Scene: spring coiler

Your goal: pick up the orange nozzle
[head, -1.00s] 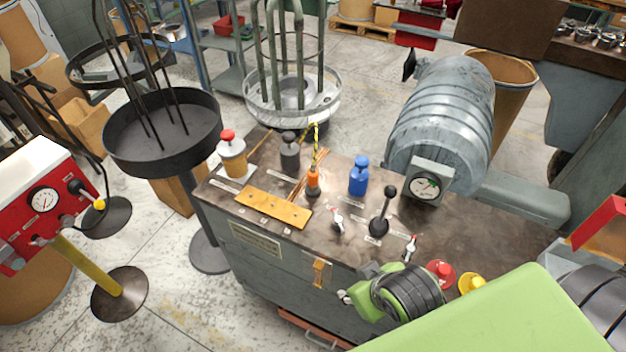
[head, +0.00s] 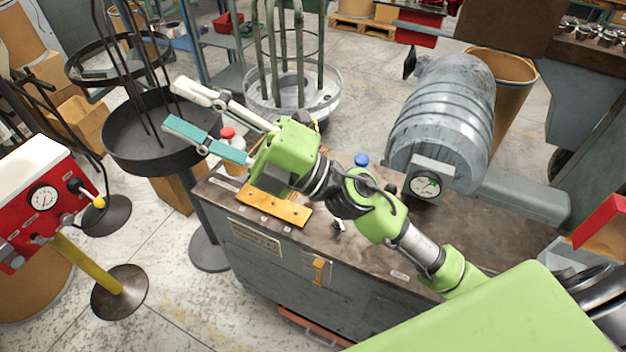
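The orange nozzle is hidden in the head view now, behind my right arm, which crosses above the dark machine top (head: 470,220). My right gripper (head: 176,106) is open and empty. Its pale finger and teal finger are spread apart and point to the left, up above the left end of the machine top, over the black round tray stand. My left gripper is not in view.
A large grey motor (head: 442,110) stands at the back right. The black tray stand (head: 125,150) is at the left.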

